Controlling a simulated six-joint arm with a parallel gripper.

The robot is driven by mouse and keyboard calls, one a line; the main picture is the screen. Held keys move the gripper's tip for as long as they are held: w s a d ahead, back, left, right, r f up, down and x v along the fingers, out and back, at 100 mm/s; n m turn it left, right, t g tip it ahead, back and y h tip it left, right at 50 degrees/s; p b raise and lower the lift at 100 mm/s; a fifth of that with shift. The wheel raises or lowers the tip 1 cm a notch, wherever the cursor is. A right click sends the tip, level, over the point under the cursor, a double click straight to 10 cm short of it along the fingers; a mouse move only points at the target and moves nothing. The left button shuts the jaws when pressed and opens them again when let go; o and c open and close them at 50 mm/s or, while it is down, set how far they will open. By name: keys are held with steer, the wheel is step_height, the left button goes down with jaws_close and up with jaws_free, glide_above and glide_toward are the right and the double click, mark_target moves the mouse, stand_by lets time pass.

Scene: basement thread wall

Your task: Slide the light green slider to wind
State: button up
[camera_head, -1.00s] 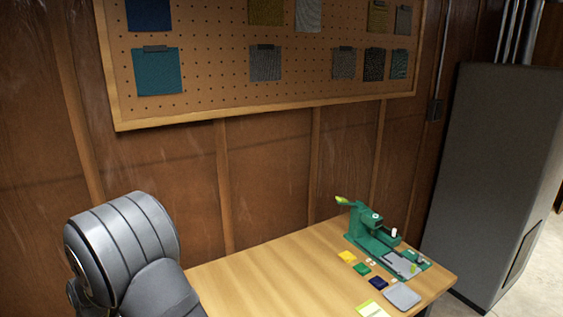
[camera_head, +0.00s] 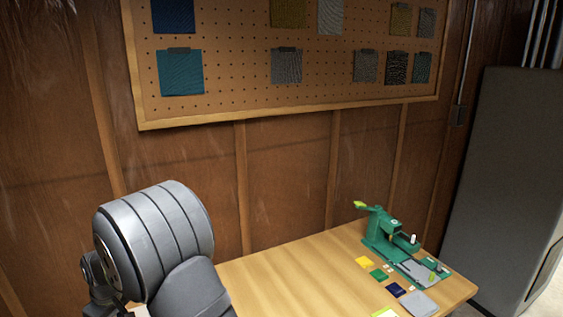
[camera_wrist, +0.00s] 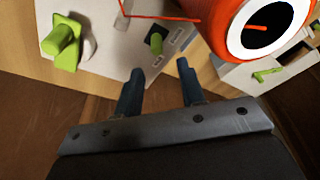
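In the wrist view, a small light green slider (camera_wrist: 154,41) stands in a dark slot on a pale plate. Small labels lie beside it, too small to read. My gripper (camera_wrist: 160,68) is open and empty, its two dark fingers pointing toward the slider and apart from it. A larger light green knob (camera_wrist: 63,46) stands at the left on the same plate. Another light green piece (camera_wrist: 268,75) sits on a white part at the right. In the head view my gripper is hidden or out of frame.
A big red-orange spool (camera_wrist: 245,25) with a white face is close at the upper right of the wrist view. A red thread runs toward it. In the head view, a green machine (camera_head: 380,232) and coloured pieces stand on the wooden table (camera_head: 290,275), whose left part is bare.

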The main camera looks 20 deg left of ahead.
steer(key=shift+r, duration=0.35)
step_height(320, 180, up, 4)
stand_by(0.4)
step_height(320, 180, down, 10)
steer(key=shift+w+a, duration=0.15)
stand_by(0.6)
